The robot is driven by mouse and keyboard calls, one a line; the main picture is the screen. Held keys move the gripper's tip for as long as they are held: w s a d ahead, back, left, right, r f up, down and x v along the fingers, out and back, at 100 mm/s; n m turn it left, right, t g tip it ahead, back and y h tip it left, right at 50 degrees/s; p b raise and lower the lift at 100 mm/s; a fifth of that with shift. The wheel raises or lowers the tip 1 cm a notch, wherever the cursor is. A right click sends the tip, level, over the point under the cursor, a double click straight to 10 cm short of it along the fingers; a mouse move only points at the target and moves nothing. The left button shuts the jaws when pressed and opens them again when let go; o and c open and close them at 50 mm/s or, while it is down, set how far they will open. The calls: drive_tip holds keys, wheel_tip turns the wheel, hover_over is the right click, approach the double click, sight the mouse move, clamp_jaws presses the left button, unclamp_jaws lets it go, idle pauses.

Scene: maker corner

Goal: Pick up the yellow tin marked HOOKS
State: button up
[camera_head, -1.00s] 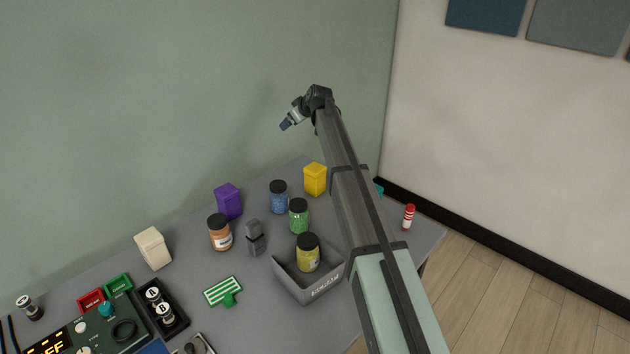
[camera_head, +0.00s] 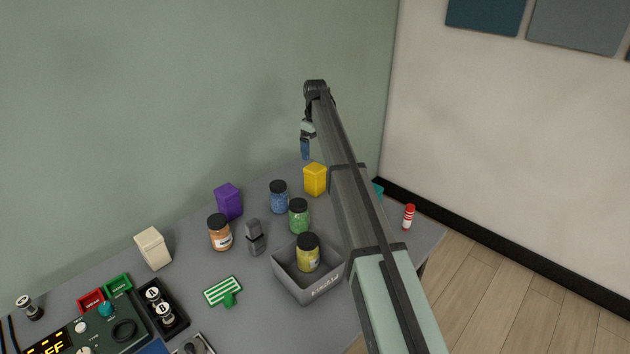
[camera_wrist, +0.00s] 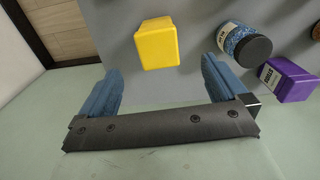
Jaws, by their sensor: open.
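A yellow tin (camera_head: 315,180) stands upright at the back of the grey table, right of a blue-filled jar. It also shows in the wrist view (camera_wrist: 157,44), top centre, ahead of the gap between my fingers. No HOOKS marking is visible on the sides in view. My gripper (camera_head: 305,152) points down above the table's back edge, just above and behind the tin in the head view. In the wrist view my gripper (camera_wrist: 158,85) has its two blue fingers wide apart with nothing between them. The gripper and the tin look apart.
Near the tin are the blue jar (camera_head: 279,197), a green jar (camera_head: 299,216) and a purple tin (camera_head: 228,202). A grey bin (camera_head: 307,294) holding a yellow jar (camera_head: 308,253) stands in front. A red-and-white bottle (camera_head: 408,217) is right of my arm. The green wall rises behind.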

sight(315, 167)
wheel_tip(315, 167, down, 6)
drive_tip(key=shift+f, duration=0.1)
drive_tip(key=shift+w+a+f, duration=0.1)
drive_tip(key=shift+w+f, duration=0.1)
drive_tip(key=shift+f, duration=1.15)
drive_tip(key=shift+w+f, duration=0.15)
drive_tip(key=shift+f, duration=1.2)
drive_tip(key=shift+c, duration=0.2)
drive_tip(key=shift+r, duration=0.1)
drive_tip(key=c, duration=1.2)
